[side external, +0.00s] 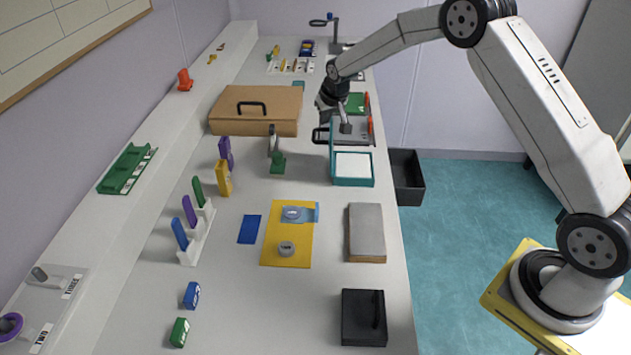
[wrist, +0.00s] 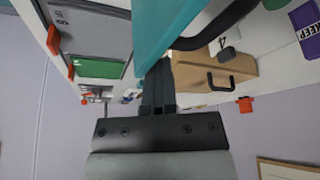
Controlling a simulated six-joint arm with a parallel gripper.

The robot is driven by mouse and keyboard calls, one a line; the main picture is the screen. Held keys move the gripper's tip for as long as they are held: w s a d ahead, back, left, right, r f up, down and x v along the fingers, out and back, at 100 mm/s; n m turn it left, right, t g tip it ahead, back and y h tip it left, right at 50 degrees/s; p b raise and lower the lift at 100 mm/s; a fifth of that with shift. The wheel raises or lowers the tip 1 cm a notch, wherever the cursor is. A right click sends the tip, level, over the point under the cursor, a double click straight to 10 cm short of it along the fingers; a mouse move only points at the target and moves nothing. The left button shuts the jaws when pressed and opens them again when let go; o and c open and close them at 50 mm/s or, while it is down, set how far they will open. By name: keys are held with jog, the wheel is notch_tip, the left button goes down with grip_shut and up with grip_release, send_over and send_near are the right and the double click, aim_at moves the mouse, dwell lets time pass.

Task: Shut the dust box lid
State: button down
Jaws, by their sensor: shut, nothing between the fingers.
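The dust box appears to be the teal box (side external: 353,183) with a white inside, near the bench's right edge in the side view. Its teal lid (side external: 333,138) seems to stand raised at the box's far side, so the box is open. A teal panel, probably the lid (wrist: 160,28), fills the top middle of the wrist view with a black handle (wrist: 215,32) beside it. My gripper (side external: 346,127) is shut and empty, pointing down just behind the raised lid. In the wrist view its fingers (wrist: 158,72) end close to the teal panel; I cannot tell if they touch.
A brown case (side external: 255,112) with a black handle stands left of my gripper. Grey and green panels with orange parts (side external: 371,126) lie close behind the lid. A black bin (side external: 407,178) hangs at the bench's right edge. A green-based stand (side external: 277,162) is left of the box.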

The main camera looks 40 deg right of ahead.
jog(key=shift+s+d+f, duration=0.5)
jog(key=shift+s+d, duration=1.65)
jog(key=shift+s, duration=0.15)
notch_tip(320, 180, up, 7)
dwell(0.5)
jog(key=shift+a, duration=0.1)
jog(key=s+a+f+n+g, duration=0.1)
jog(key=s+a, duration=0.4)
jog(key=s, duration=0.5)
jog(key=s+a+f+n+y, duration=0.1)
jog(key=s+a, duration=0.4)
jog(key=s, duration=0.4)
jog(key=s+a+n+g, duration=0.1)
jog(key=s+a, duration=0.4)
jog(key=s, duration=0.5)
jog(key=w+d+r+n, duration=0.2)
jog(key=w+r+n, duration=0.1)
jog(key=w, duration=0.7)
jog(key=w+d+r+n+y, duration=0.1)
jog(key=w+d+r+n, duration=0.2)
jog(key=w, duration=0.7)
jog(key=w+d+r+n+g, duration=0.1)
jog(key=w+d+r+n, duration=0.1)
jog(key=w, duration=0.8)
jog(key=shift+d+r+n+y, duration=0.3)
jog(key=shift+d+r+n, duration=0.1)
jog(key=shift+d, duration=0.05)
jog(key=shift+w+f, duration=0.1)
